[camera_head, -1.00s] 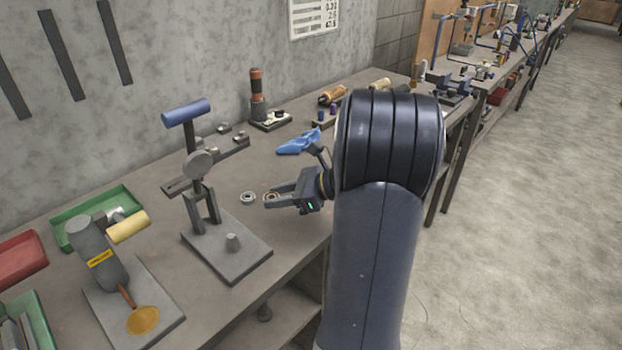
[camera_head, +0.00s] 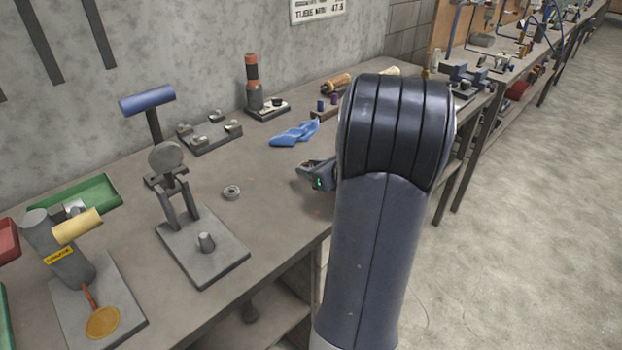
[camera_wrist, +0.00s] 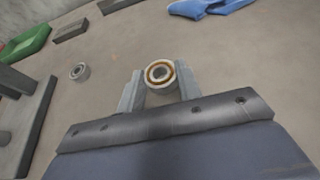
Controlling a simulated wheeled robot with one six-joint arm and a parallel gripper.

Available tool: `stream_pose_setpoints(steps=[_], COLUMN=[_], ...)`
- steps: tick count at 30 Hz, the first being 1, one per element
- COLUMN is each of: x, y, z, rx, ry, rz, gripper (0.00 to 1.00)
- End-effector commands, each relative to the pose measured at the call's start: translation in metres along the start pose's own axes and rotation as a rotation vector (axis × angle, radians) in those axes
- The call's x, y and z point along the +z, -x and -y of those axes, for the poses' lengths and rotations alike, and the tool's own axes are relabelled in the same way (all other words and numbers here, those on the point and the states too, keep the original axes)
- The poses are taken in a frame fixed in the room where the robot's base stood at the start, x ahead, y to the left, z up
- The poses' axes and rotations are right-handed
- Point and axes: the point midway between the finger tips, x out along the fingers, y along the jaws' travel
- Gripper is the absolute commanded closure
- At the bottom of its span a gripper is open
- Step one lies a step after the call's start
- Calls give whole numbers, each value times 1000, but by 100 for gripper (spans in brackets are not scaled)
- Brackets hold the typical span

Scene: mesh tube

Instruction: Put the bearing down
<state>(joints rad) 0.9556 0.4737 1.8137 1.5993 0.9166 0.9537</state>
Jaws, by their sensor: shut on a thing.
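A bearing (camera_wrist: 160,74), a pale ring with a brown inner band, sits between the two fingertips of my gripper (camera_wrist: 158,84) in the wrist view. The gripper is shut on it. Bare bench top shows around it; I cannot tell whether the bearing touches the bench. In the head view my gripper (camera_head: 304,172) is low over the bench, partly hidden by my arm, and the held bearing cannot be made out. A second, grey bearing (camera_head: 231,192) lies alone on the workbench (camera_head: 268,215); it also shows left of the gripper in the wrist view (camera_wrist: 79,71).
A press stand (camera_head: 205,262) is left of the loose bearing. A blue cloth (camera_head: 294,133) lies behind my gripper. A grey fixture (camera_head: 209,132), a green tray (camera_head: 88,194) and a yellow-handled tool (camera_head: 62,250) stand farther left. Bare bench lies between loose bearing and gripper.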

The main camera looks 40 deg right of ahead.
Motion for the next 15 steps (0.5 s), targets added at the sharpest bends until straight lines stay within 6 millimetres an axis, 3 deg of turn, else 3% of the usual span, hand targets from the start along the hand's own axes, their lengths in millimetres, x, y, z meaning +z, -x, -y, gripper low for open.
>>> stream_pose_setpoints(steps=[6, 15], x=[-27, -29], y=[-11, -12], z=[0, 0], rx=[1, 1], ry=[-2, 0], rz=[0, 0], gripper=[94, 94])
